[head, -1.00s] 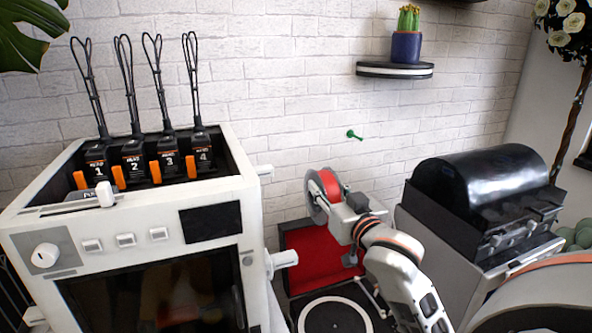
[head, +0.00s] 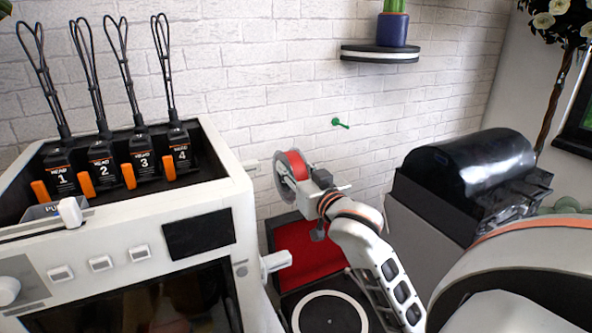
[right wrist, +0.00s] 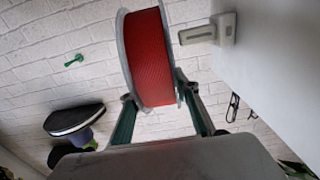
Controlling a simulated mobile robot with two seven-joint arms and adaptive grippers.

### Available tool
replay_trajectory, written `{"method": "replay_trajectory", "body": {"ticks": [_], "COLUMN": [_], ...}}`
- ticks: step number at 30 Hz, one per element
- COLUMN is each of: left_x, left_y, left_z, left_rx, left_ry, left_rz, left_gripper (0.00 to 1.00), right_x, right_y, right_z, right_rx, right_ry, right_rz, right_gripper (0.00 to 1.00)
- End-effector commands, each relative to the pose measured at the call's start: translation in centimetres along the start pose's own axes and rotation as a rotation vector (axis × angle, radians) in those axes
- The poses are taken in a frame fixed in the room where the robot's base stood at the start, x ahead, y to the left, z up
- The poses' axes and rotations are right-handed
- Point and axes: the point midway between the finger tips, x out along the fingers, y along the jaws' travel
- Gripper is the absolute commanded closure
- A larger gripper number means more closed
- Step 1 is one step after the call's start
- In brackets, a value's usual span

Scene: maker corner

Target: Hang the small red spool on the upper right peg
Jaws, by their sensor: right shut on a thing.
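The small red spool (head: 294,172), red between pale flanges, is held upright in my right gripper (head: 311,183), off the ground in front of the brick wall. In the right wrist view the spool (right wrist: 152,58) sits between the two fingers (right wrist: 156,92). A lower white peg (head: 277,262) juts out below. A green peg (head: 340,123) sticks out of the wall, up and right of the spool. My left gripper is not in view.
The white machine (head: 205,280) with several numbered black heads fills the left. A red-lined box (head: 297,248) lies below the spool. A black-domed machine (head: 468,165) stands at right. A dark shelf (head: 379,55) with a potted cactus hangs above. The wall around the green peg is clear.

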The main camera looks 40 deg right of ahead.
Motion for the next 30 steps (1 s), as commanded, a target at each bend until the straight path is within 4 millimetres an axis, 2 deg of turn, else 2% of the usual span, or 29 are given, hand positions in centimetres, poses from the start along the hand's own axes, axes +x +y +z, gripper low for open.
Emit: {"method": "replay_trajectory", "body": {"ticks": [11,30], "left_x": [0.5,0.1], "left_y": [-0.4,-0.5], "left_z": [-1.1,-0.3], "left_rx": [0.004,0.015], "left_ry": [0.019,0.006], "left_rz": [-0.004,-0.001], "left_gripper": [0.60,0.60], "right_x": [2.1,5.5], "right_y": [0.1,0.0], "right_z": [0.0,0.2], "right_rx": [-0.001,0.000], "right_ry": [0.003,0.003], "right_rz": [0.001,0.001], "right_gripper": [1.00,1.00]}}
